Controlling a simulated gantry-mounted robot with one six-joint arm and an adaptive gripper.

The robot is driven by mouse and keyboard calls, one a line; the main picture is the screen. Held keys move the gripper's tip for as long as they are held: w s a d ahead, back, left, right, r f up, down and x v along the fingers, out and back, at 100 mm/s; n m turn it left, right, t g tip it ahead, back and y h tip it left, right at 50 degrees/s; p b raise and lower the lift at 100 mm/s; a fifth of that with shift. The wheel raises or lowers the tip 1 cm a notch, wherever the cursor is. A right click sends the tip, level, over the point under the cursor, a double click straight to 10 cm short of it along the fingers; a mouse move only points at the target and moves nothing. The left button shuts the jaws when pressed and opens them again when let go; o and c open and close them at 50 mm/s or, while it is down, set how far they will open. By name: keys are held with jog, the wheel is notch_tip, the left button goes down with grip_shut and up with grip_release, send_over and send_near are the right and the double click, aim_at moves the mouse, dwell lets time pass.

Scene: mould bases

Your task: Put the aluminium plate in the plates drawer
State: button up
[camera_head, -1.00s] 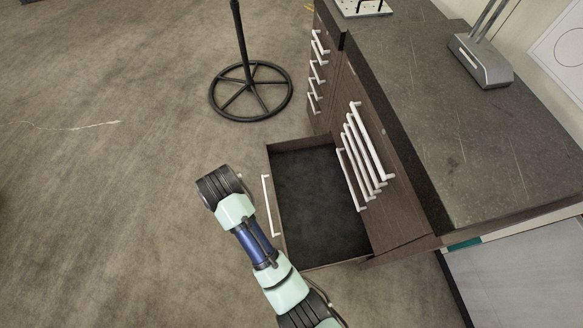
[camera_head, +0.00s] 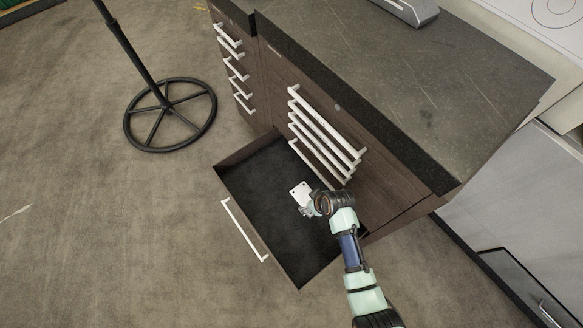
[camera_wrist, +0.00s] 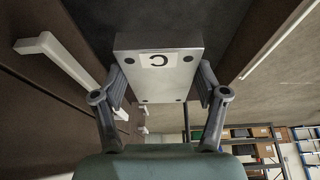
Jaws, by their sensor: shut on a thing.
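The aluminium plate (camera_head: 300,193) is a small pale rectangle with dark holes. In the wrist view the plate (camera_wrist: 158,75) carries a white label with a dark mark. My gripper (camera_wrist: 158,85) is shut on its two sides; it also shows in the head view (camera_head: 309,208). The plate is held over the open bottom drawer (camera_head: 243,172), which has a dark lining and a white front handle. How high the plate is above the drawer floor I cannot tell. No label on the drawer can be read.
The dark cabinet has several shut drawers with white handles (camera_head: 322,134) just above the open one. The grey worktop (camera_head: 420,75) overhangs to the right. A black stand with a round wheel-like base (camera_head: 170,115) is on the floor at left. The drawer lining is otherwise bare.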

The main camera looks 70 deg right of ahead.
aim_at(306, 217)
notch_tip(306, 217, down, 20)
jog(key=b, duration=1.1)
jog(key=shift+d+f, duration=0.1)
jog(key=shift+f, duration=0.1)
jog(key=o, duration=1.6)
jog(key=shift+o, duration=0.2)
jog(key=shift+r, duration=0.15)
jog(key=p+v, duration=0.7)
jog(key=v, duration=0.5)
